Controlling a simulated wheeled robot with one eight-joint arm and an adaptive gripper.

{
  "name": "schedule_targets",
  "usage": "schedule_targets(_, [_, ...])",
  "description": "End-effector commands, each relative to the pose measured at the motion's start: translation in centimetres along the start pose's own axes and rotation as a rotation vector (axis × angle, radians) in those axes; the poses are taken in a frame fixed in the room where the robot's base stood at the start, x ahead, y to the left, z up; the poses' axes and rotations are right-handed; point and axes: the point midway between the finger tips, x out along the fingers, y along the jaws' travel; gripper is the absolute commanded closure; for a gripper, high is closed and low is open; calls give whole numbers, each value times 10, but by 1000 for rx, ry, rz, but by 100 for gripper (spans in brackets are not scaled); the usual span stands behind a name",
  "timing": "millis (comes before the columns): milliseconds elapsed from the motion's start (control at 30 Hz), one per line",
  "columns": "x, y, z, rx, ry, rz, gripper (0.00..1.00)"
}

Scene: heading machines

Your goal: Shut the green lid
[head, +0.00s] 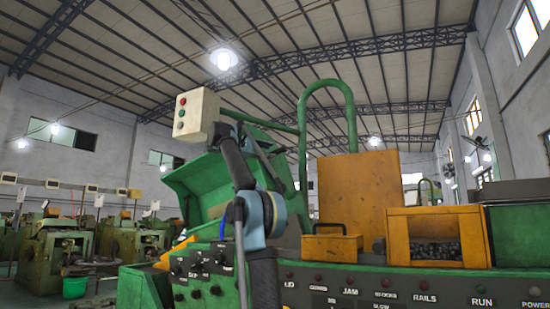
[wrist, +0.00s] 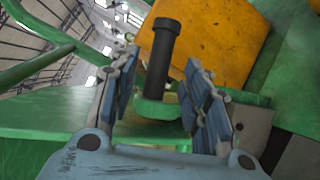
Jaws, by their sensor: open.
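The green lid (head: 197,187) stands raised and tilted at the left end of the green machine in the head view, partly hidden by my arm. In the wrist view, a black cylindrical handle (wrist: 161,60) rises from a round green boss (wrist: 155,109) beside a flat green surface (wrist: 50,112); I cannot tell for sure that these belong to the lid. My gripper (wrist: 160,78) is open, its blue-padded fingers on either side of the handle in the picture. No finger contact is clear. My fingers cannot be made out in the head view.
An orange box (head: 332,245) and an orange bin (head: 437,222) of dark parts sit on the machine's top. A push-button box (head: 196,115) is near my arm. Labelled controls line the front.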

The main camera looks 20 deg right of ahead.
Motion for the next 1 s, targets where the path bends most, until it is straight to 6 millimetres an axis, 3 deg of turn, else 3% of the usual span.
schedule_targets(300, [46,0,1,0,-3,-1,57])
schedule_targets(767, [57,0,0,0,-1,0,57])
schedule_targets(967, [57,0,0,0,0,0,98])
schedule_targets(1000, [57,0,0,0,0,-1,100])
